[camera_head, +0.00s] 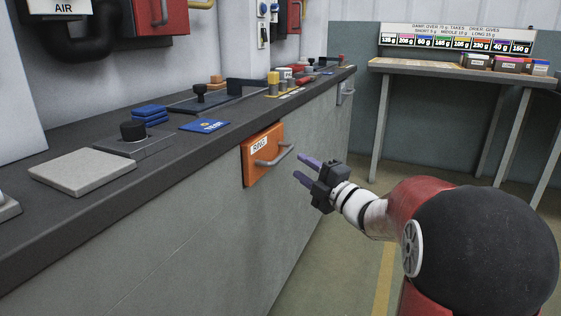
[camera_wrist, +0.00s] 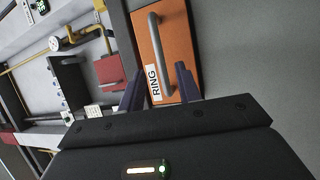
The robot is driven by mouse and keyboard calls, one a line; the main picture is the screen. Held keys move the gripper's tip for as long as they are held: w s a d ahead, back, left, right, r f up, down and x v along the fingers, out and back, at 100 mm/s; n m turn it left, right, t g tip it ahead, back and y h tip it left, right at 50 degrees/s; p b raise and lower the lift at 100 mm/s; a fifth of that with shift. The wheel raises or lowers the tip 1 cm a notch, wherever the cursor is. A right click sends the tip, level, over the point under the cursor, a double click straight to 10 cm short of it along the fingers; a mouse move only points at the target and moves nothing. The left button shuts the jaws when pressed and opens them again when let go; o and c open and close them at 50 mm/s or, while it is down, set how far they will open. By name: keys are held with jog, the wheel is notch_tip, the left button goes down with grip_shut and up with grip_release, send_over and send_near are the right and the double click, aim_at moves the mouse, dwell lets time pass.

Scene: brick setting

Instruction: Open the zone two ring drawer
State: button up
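The ring drawer (camera_head: 263,153) has an orange front with a white "RING" label and a grey bar handle (camera_head: 274,154). Its front sits in the grey counter's side and looks closed. In the wrist view the orange front (camera_wrist: 178,38) and the bar handle (camera_wrist: 160,52) lie ahead, with the handle between the two fingers in the picture. My gripper (camera_head: 302,168) is open, its purple fingers pointing at the drawer from the right. In the head view the fingertips are a little short of the handle, with a gap showing. Nothing is between the fingers that I can see held.
The dark countertop (camera_head: 60,205) runs along the left, with a pale square plate (camera_head: 82,171), blue pads (camera_head: 149,113) and a blue card (camera_head: 205,125). A farther grey handle (camera_head: 347,92) is on the same counter. A side table (camera_head: 455,70) stands at the back right. The floor between is clear.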

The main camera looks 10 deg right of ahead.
aim_at(283, 152)
jog(key=shift+n, duration=0.3)
jog(key=p+x, duration=0.1)
jog(key=x, duration=0.6)
jog(key=shift+w+a, duration=0.25)
jog(key=shift+a, duration=0.1)
grip_shut()
